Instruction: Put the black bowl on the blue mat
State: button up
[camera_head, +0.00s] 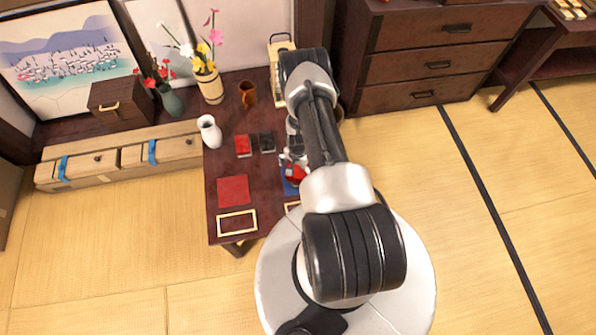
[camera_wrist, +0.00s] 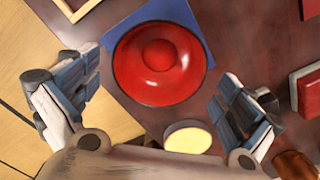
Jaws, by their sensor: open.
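A round bowl (camera_wrist: 138,80) shows a glossy red inside with a thin dark rim in the wrist view. Its outside is hidden from above. It sits on the blue mat (camera_wrist: 196,22), whose corners stick out around it. In the head view the red of the bowl (camera_head: 297,174) and part of the blue mat (camera_head: 288,188) show beside my arm, which hides the rest. My gripper (camera_wrist: 155,80) is open above the bowl, one finger on each side. The fingers look apart from the bowl and nothing is between them in their grip.
On the low table lie a red mat (camera_head: 233,190), a cream frame (camera_head: 237,222), a red box (camera_head: 243,147) and a dark box (camera_head: 267,142). A white vase (camera_head: 209,131) and a brown cup (camera_head: 247,94) stand further back. A cream disc (camera_wrist: 187,137) lies near the bowl.

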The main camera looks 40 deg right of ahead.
jog(key=w+a+r+n+p, duration=0.1)
jog(key=w+r, duration=0.2)
jog(key=r, duration=0.9)
jog(key=w+r+n+p, duration=0.15)
jog(key=w+r, duration=0.25)
jog(key=r, duration=0.8)
jog(key=w+a+r+n+t, duration=0.15)
jog(key=a+r, duration=0.25)
jog(key=r, duration=0.6)
jog(key=a+r+n, duration=0.3)
jog(key=r, duration=0.8)
jog(key=s+a+r+n+t, duration=0.1)
jog(key=s+a+r+n, duration=0.2)
jog(key=s+a+r, duration=0.5)
jog(key=s+a+r+n+t, duration=0.1)
jog(key=s+a+r+n, duration=0.2)
jog(key=s+a+r, duration=0.5)
jog(key=s+r+n+t, duration=0.1)
jog(key=s+r+n, duration=0.1)
jog(key=s+r, duration=0.2)
jog(key=s, duration=0.3)
jog(key=shift+s+d, duration=0.15)
jog(key=shift+d, duration=0.05)
